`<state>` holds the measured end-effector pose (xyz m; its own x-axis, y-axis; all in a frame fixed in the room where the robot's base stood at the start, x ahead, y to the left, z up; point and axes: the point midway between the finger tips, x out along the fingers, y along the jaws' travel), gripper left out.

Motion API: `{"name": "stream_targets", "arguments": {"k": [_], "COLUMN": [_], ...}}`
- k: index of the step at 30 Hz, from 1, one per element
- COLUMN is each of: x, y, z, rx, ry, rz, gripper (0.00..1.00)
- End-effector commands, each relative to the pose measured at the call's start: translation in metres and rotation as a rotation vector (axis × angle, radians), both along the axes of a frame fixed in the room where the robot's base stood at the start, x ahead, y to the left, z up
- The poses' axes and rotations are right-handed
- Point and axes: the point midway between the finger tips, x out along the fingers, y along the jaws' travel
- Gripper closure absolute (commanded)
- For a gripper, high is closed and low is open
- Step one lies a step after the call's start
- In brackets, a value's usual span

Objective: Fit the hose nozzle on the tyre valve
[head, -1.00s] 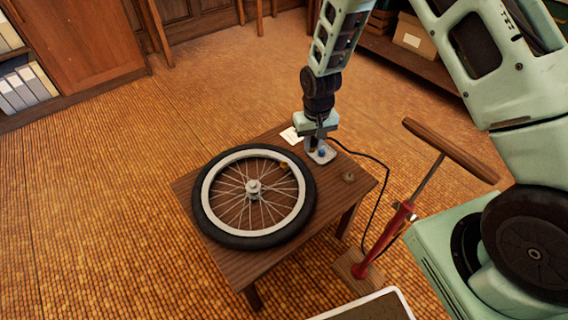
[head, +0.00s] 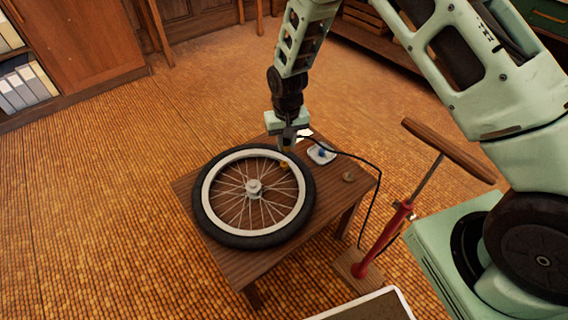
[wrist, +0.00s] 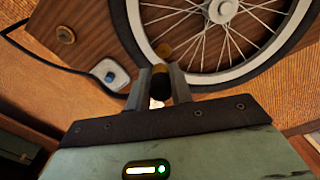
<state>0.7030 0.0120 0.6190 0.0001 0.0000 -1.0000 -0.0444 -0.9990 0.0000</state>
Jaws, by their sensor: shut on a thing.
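The bicycle wheel (head: 211,225) lies flat on a small wooden table, its black tyre outermost. A small orange-brown piece (head: 283,164), seemingly the valve, shows at the inner side of the rim, and also in the wrist view (wrist: 163,49). My gripper (head: 287,150) is shut on the hose nozzle (wrist: 160,82), a dark piece with a brass-coloured band between the fingers. It is over the tyre's far edge, close to the valve. In the wrist view the nozzle and valve look apart; the height gap cannot be told.
A white holder with a blue part (head: 321,153) and a round brass-brown piece (head: 348,177) sit on the table (head: 232,261). The black hose (head: 378,180) runs to the red floor pump (head: 385,238) at the right.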

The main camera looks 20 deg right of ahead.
Motion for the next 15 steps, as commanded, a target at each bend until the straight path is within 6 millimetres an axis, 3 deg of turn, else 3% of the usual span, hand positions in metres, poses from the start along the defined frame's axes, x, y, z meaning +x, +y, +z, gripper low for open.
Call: {"name": "stream_targets", "arguments": {"k": [15], "x": [0.0020], "y": [0.0060], "z": [-0.0021], "rx": [0.000], "ry": [0.000], "rz": [0.000], "gripper": [1.00]}}
